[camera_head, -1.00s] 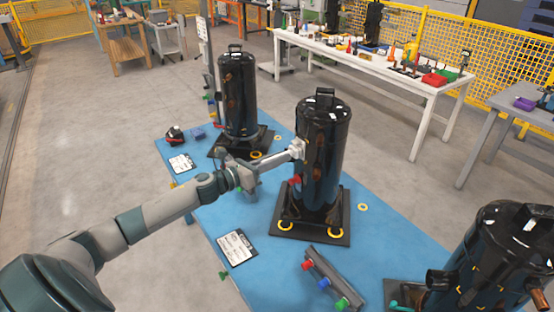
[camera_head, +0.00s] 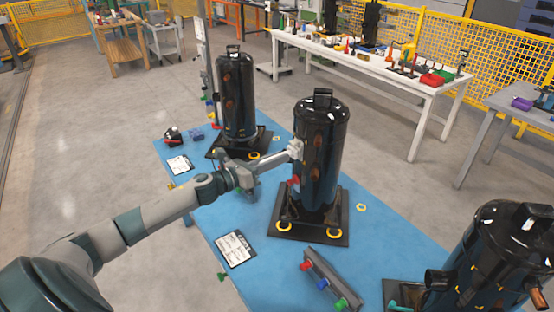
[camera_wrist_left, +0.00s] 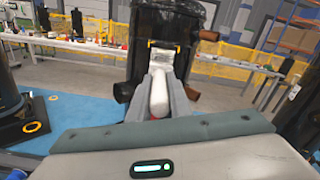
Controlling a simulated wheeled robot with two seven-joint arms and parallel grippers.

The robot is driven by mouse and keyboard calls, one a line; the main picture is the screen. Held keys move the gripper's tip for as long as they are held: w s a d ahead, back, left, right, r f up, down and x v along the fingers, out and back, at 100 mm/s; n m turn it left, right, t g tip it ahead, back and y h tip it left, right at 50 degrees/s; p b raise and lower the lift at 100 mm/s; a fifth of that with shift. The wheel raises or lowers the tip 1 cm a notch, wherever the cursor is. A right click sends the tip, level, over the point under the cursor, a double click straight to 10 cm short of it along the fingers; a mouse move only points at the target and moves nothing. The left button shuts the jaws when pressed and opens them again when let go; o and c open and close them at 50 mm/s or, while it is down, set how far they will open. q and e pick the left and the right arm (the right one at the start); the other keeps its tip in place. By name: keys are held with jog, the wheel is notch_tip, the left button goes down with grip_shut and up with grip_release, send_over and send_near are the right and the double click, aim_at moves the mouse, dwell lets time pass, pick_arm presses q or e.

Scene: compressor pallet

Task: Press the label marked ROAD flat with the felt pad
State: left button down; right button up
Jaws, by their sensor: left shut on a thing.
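My left gripper (camera_head: 283,154) is shut on a pale felt pad tool (camera_wrist_left: 160,94) and points at the side of the middle black compressor (camera_head: 325,145). The pad's pale front end (camera_head: 296,148) is at the compressor's wall; I cannot tell whether it touches. In the left wrist view, a pale, shiny patch (camera_wrist_left: 164,56) lies on the compressor (camera_wrist_left: 190,18) just beyond the tool, with small yellow marks beside its top corners. No ROAD lettering is readable, and the tool partly covers that area. My right gripper is not in view.
The compressor stands upright on a dark base on the blue pallet top (camera_head: 210,217). Other compressors stand behind (camera_head: 236,100) and at front right (camera_head: 492,255). A printed card (camera_head: 236,249) and a rack with red, blue and green knobs (camera_head: 318,280) lie in front.

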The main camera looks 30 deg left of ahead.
pick_arm(q)
jog(key=shift+b+v, duration=0.35)
jog(key=shift+v, duration=1.25)
jog(key=shift+f, duration=0.1)
jog(key=shift+w+d+f+b, duration=0.25)
jog(key=shift+w+f+b, duration=0.2)
jog(key=shift+w, duration=0.1)
jog(key=shift+w+d+f+b, duration=0.2)
jog(key=shift+w+f+b, duration=0.2)
jog(key=shift+w, duration=0.25)
jog(key=shift+w+d, duration=0.2)
jog(key=shift+w, duration=0.2)
jog(key=shift+s, duration=0.1)
dwell(0.3)
jog(key=shift+b+v, duration=0.5)
jog(key=shift+v, duration=1.1)
